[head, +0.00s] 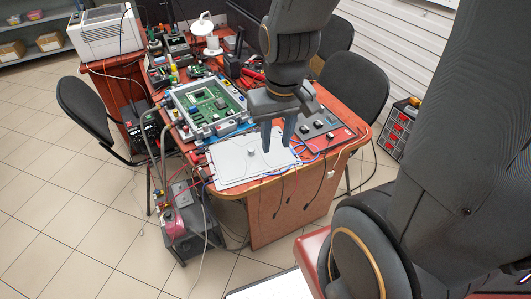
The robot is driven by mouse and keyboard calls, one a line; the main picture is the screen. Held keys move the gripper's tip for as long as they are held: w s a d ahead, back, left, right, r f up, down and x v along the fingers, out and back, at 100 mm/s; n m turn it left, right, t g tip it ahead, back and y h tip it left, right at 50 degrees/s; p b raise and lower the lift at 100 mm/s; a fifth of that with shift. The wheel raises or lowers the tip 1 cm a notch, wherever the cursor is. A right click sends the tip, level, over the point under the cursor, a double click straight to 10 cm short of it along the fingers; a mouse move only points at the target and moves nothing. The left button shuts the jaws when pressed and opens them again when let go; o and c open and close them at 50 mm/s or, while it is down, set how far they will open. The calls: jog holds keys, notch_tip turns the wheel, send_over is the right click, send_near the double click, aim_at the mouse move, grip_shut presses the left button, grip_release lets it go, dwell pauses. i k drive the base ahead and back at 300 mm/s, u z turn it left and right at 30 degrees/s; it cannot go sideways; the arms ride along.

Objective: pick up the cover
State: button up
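The cover appears to be the flat, light grey plate (232,165) with a small round knob (252,152) on top. It lies at the near edge of the red-brown table. My gripper (277,145) points down over the right part of the plate. Its two bluish-grey fingers are apart with nothing seen between them. The knob is to the left of the fingers. The fingers hide a little of the plate's right side. I cannot tell how high the tips are above it.
A framed green circuit board (210,103) sits behind the plate. A dark panel with small parts (320,126) and blue cables (310,148) are to the right. A pump unit with hoses (186,218) stands on the floor at left. Black chairs (352,82) surround the table.

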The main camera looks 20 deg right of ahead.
aim_at(237, 160)
jog(key=z, duration=0.8)
jog(key=i, duration=0.35)
jog(key=u, duration=1.55)
